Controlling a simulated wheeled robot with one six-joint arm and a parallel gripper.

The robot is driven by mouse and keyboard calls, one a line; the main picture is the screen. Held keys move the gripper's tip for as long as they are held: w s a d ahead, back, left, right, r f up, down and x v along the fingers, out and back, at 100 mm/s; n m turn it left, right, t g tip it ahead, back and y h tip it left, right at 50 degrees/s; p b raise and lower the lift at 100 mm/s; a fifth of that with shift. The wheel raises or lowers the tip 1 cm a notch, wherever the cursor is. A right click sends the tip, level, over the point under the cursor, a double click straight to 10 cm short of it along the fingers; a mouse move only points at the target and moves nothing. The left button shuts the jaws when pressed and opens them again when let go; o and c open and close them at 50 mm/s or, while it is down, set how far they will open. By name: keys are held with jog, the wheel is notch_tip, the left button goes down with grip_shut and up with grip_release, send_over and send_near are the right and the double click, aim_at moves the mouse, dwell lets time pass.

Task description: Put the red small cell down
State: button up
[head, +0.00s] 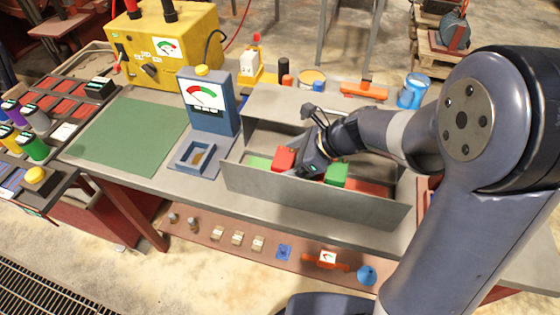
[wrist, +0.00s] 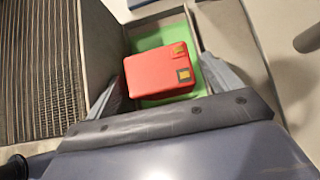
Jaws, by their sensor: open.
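The red small cell (head: 284,158) is a red block with two small contacts on one face. In the wrist view the red small cell (wrist: 160,72) lies over a green area (wrist: 151,41) inside a grey-walled bin (wrist: 103,30). My gripper (wrist: 160,85) is open, with one finger on each side of the cell. I cannot tell whether the fingers touch it. In the head view my gripper (head: 306,158) reaches down into the grey bin (head: 300,190) just right of the cell and hides part of the bin.
A green block (head: 336,173) sits in the bin to the right of my gripper. A blue meter stand (head: 209,106) is left of the bin, with a green mat (head: 130,135) beyond it. A blue mug (head: 412,91) and an orange tool (head: 364,90) stand behind.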

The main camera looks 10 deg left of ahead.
jog(key=v, duration=0.8)
jog(key=shift+r, duration=0.1)
jog(key=shift+c, duration=0.2)
dwell(0.6)
